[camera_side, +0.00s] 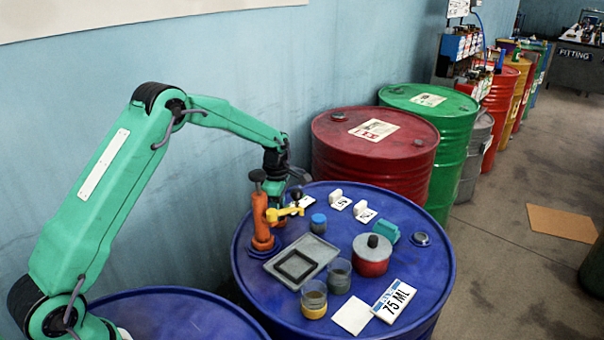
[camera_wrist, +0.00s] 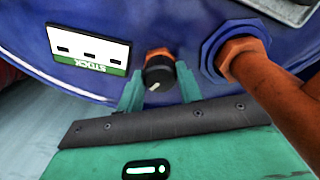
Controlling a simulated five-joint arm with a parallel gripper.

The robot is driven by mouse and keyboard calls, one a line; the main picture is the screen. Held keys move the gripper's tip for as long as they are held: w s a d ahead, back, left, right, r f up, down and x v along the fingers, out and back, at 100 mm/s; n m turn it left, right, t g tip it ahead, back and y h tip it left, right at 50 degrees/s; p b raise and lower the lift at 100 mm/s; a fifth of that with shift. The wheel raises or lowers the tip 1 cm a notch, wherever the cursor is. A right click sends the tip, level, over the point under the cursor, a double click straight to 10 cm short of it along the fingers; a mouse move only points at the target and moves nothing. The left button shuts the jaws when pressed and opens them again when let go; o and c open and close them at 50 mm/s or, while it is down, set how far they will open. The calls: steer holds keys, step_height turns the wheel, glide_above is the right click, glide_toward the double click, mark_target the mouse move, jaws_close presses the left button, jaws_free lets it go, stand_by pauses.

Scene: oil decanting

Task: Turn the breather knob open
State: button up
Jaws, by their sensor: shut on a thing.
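The breather knob (camera_wrist: 158,74) is a black round cap with a short pale mark, on an orange collar set in the blue drum top (camera_wrist: 210,14). My gripper (camera_wrist: 160,88) has its two green fingers on either side of the knob and is shut on it. The pale mark lies slightly tilted on the side facing the wrist camera. In the side view my gripper (camera_side: 275,187) is low at the back left of the blue drum (camera_side: 420,275), behind the orange pump (camera_side: 262,222). The knob cannot be made out there.
The orange pump pipe (camera_wrist: 275,90) stands close to the right of my gripper. A white STOCK card (camera_wrist: 88,50) lies to the left. On the drum are a grey tray (camera_side: 318,248), glass cups (camera_side: 314,300), a red pot (camera_side: 372,262) and a 75 ML card (camera_side: 394,300).

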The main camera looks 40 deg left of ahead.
steer(key=shift+m, duration=1.8)
steer(key=o, duration=1)
steer(key=shift+r, duration=0.15)
steer(key=shift+r, duration=3.8)
